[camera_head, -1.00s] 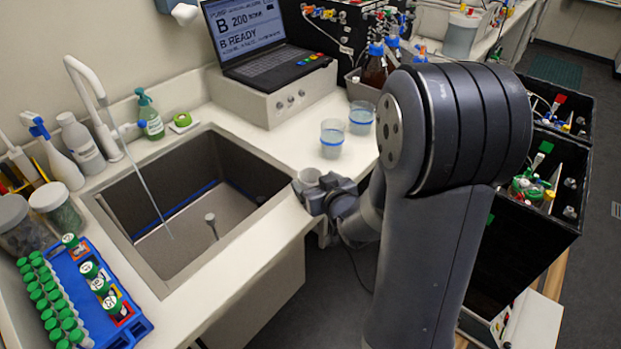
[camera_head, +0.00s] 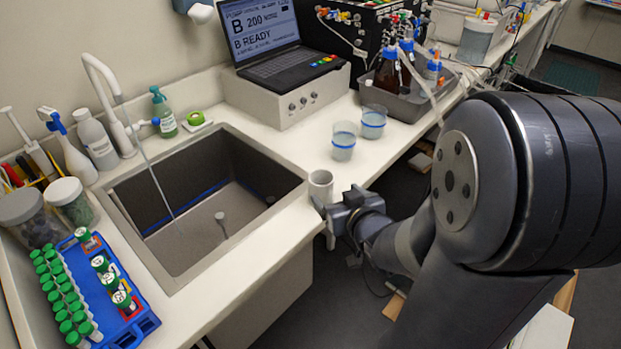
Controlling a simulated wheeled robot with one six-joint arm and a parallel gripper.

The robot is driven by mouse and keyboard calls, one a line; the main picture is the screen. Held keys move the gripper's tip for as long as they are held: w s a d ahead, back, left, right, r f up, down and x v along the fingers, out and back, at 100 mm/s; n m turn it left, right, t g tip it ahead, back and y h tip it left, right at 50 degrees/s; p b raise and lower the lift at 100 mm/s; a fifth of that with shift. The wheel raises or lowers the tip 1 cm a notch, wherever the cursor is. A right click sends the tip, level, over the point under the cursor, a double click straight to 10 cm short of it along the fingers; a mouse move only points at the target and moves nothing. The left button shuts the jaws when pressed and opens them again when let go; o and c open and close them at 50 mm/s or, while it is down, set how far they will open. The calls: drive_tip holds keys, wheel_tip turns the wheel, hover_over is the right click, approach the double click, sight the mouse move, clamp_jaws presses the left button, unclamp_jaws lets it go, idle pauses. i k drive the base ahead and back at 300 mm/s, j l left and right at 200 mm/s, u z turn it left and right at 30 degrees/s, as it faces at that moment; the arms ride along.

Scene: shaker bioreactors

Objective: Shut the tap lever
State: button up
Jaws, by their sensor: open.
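The white tap (camera_head: 105,85) stands behind the sink's far left edge. Its lever with a blue end (camera_head: 148,122) sticks out to the right of the tap's base. A thin stream of water (camera_head: 150,165) runs from the spout down into the sink (camera_head: 195,240). My gripper (camera_head: 331,206) is open at the counter's front edge, right of the sink and well away from the lever.
Two clear beakers with blue bands (camera_head: 343,145) stand behind the cup. A green soap bottle (camera_head: 164,115) stands close to the right of the lever. A white bottle (camera_head: 96,142) is left of the tap. A blue rack with green-capped tubes (camera_head: 115,290) fills the front left.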

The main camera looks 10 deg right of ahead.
sight(155, 122)
drive_tip(key=u, duration=0.9)
